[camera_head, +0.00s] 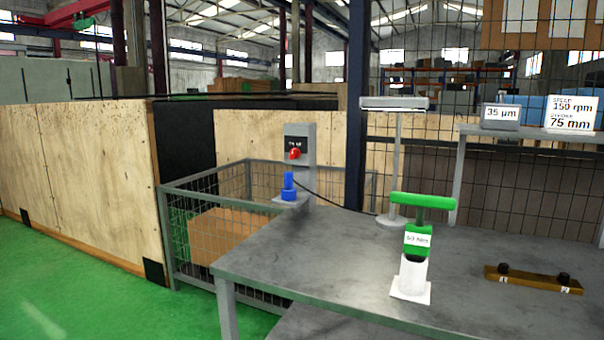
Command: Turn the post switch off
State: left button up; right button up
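The post switch is a red rotary knob (294,154) on a dark plate with small white lettering, which is too small to read surely. It sits on a grey post (309,143) behind the table's back left corner. The knob looks tilted, but I cannot tell its exact setting. Neither of my grippers shows in the head view.
A blue cylindrical part (289,187) stands on a ledge below the knob. A wire mesh cage (178,238) with a cardboard box (222,235) is at left. On the grey table (320,258) stand a green-handled tool (418,238), a lamp (396,160) and a brass bar (533,280).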

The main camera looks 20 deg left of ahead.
aim_at(296, 153)
jog(key=u, duration=0.55)
jog(key=k, duration=1.25)
jog(key=u, duration=1.3)
jog(key=i, duration=2)
jog(key=u, duration=0.25)
jog(key=i, duration=2.2)
jog(key=z, duration=1.6)
jog(key=i, duration=1.15)
jog(key=z, duration=1.15)
